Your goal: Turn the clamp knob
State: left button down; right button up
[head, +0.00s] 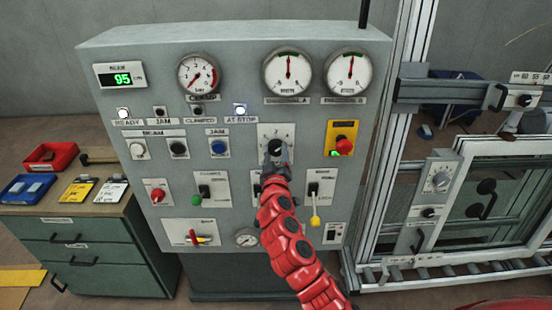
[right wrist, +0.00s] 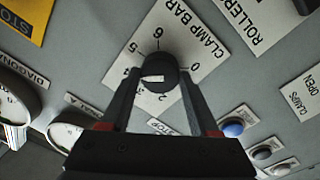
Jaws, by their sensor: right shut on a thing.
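The clamp knob (head: 277,146) is a round black knob on a white dial plate in the middle of the grey control panel (head: 235,80). In the right wrist view the knob (right wrist: 160,70) sits on a plate (right wrist: 178,35) lettered "CLAMP BAR", with a number scale around it. My right gripper (head: 275,158) reaches up to the knob from below. Its fingers (right wrist: 160,80) are shut on the knob's two sides. My left gripper is in neither view.
Other controls surround the knob: a blue button (head: 219,148), a red stop button (head: 344,146) on yellow, and a yellow-tipped lever (head: 315,219). Gauges (head: 288,72) sit above. A green drawer cabinet (head: 95,250) stands left, an aluminium frame (head: 400,130) right.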

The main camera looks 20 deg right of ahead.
jog(key=n, duration=0.4)
jog(key=shift+n, duration=0.4)
jog(key=n, duration=0.5)
jog(key=shift+f, duration=0.1)
jog(key=o, duration=1.4)
